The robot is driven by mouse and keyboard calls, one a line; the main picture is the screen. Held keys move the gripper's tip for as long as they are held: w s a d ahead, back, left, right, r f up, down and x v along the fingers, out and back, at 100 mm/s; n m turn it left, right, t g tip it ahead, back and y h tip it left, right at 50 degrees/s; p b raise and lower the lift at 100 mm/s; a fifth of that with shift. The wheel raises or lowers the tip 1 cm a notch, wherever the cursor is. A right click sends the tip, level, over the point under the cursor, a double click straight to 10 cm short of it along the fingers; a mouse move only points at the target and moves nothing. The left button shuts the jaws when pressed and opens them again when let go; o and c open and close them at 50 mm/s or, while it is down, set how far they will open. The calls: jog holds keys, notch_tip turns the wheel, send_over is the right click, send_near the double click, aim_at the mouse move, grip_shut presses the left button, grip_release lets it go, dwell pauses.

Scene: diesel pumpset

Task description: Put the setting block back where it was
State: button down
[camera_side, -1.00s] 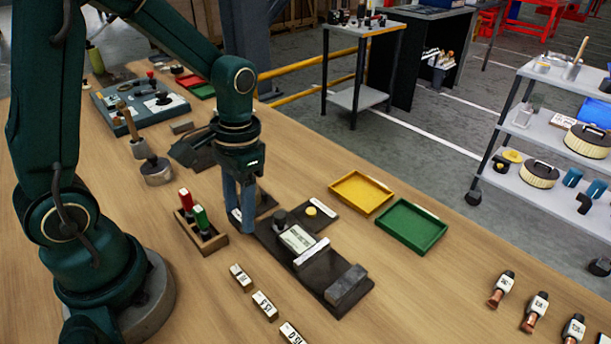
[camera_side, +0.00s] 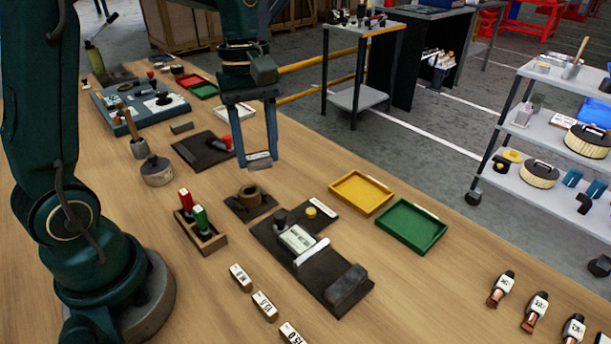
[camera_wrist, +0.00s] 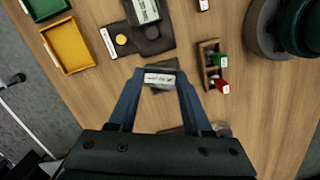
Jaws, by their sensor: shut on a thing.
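My gripper (camera_side: 258,158) is shut on a small block with a white label, the setting block (camera_side: 260,160), held in the air above the table. In the wrist view the block (camera_wrist: 160,79) sits between the fingertips, its lettering too small to read. Below and in front of it in the side view is a dark square pad (camera_side: 236,207) bearing a brown ring (camera_side: 249,194). Three similar white-labelled blocks stand in a row at the front: one (camera_side: 241,277), a second (camera_side: 265,305) and a third (camera_side: 291,333).
A dark fixture (camera_side: 325,277) with a labelled gauge and grey block lies right of the pad. A wooden rack (camera_side: 207,238) holds red and green pieces. Yellow (camera_side: 361,192) and green (camera_side: 411,227) trays lie at right. A dark mat (camera_side: 203,150) with a red-ended tool lies behind.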

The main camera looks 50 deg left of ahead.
jog(key=w+a+f+n+t, duration=0.2)
jog(key=w+a+n, duration=0.85)
jog(key=n, duration=0.75)
send_over(314, 174)
jog(key=shift+y, duration=0.4)
notch_tip(314, 174, down, 6)
jog(key=shift+s+a+f, duration=0.1)
jog(key=shift+s, duration=0.05)
jog(key=shift+f, duration=1.95)
jog(key=shift+f, duration=0.15)
jog(key=shift+c, duration=1.7)
grip_release()
